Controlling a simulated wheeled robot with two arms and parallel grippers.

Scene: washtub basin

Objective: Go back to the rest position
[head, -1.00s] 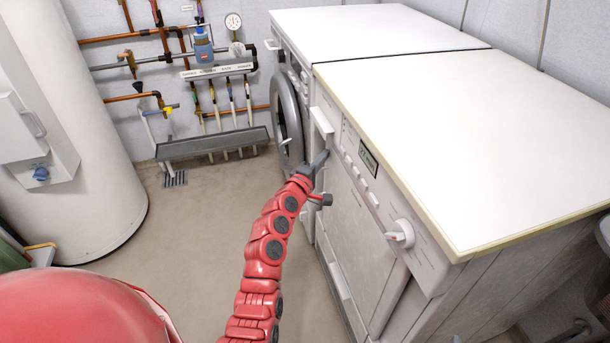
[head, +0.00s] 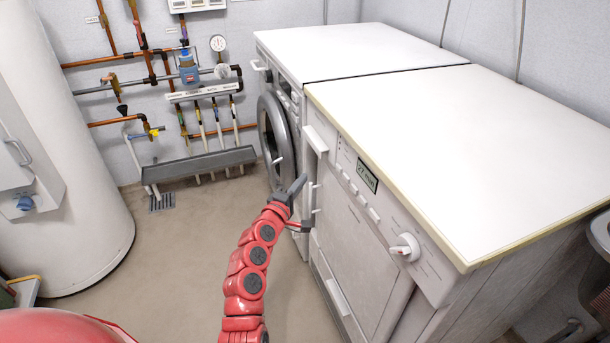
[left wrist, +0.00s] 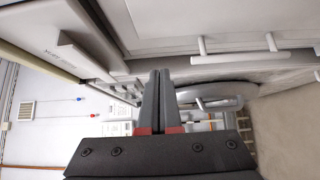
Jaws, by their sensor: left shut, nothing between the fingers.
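My left gripper (head: 297,186) is on the red arm that rises from the bottom of the head view. It is beside the front of the nearer white machine (head: 470,140), close to a white bar handle (head: 311,203); whether they touch is not clear. In the left wrist view its two grey fingers (left wrist: 158,88) lie together with nothing between them. White handles show beyond the fingers on the right side of that view. My right gripper is not in view.
The farther white machine (head: 350,48) has a round grey door (head: 273,140) standing out at its front. A white tank (head: 70,150) stands at the left. Pipes and a grey trough (head: 205,163) line the back wall. The floor (head: 190,250) between tank and machines is clear.

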